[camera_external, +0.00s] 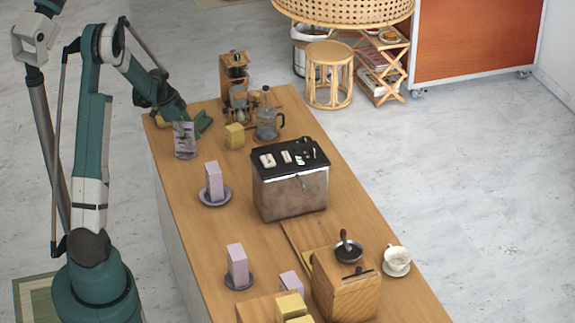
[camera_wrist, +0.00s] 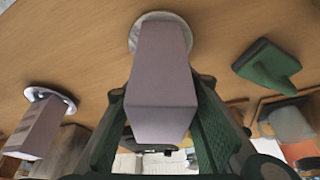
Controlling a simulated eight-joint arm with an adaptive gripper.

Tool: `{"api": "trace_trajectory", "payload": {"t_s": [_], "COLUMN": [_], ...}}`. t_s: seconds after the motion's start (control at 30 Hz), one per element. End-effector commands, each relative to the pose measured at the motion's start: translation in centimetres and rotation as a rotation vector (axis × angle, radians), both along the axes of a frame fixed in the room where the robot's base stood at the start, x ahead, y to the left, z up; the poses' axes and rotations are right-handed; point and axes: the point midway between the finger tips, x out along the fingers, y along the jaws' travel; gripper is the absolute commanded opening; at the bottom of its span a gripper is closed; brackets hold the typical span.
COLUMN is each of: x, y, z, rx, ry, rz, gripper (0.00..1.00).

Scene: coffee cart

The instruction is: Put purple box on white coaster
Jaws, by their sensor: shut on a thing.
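My gripper (camera_wrist: 160,120) is shut on a purple box (camera_wrist: 163,80), its green fingers on either side of it in the wrist view. In the external view this box (camera_external: 184,135) is upright at the far left end of the table, and my gripper partly hides it. A round white coaster (camera_wrist: 135,38) shows around the box's far end in the wrist view. The box covers most of the coaster, and I cannot tell whether its base touches it. Another purple box (camera_external: 214,180) stands on a round saucer (camera_external: 215,203) nearer the camera, apart from my gripper.
A yellow box (camera_external: 235,137), a glass press (camera_external: 267,124) and a coffee grinder (camera_external: 234,75) stand close by on the right. A metal-sided machine (camera_external: 290,190) is mid-table. Another purple box (camera_external: 238,265) stands on a saucer near the front. A dark green shape (camera_wrist: 265,68) shows right in the wrist view.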

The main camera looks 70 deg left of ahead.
Motion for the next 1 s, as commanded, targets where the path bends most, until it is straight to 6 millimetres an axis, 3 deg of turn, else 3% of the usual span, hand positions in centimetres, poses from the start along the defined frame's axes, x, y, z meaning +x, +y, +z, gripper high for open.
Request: {"api": "trace_trajectory", "payload": {"t_s": [0.4, 0.43, 0.53, 1.0], "x": [0.01, 0.01, 0.01, 0.00], "y": [0.01, 0.02, 0.02, 0.01], "z": [-0.33, -0.37, -0.28, -0.02], "rx": [0.000, 0.000, 0.000, 0.000], "ry": [0.000, 0.000, 0.000, 0.000], "rz": [0.000, 0.000, 0.000, 0.000], "gripper": [0.07, 0.30, 0.43, 0.44]}}
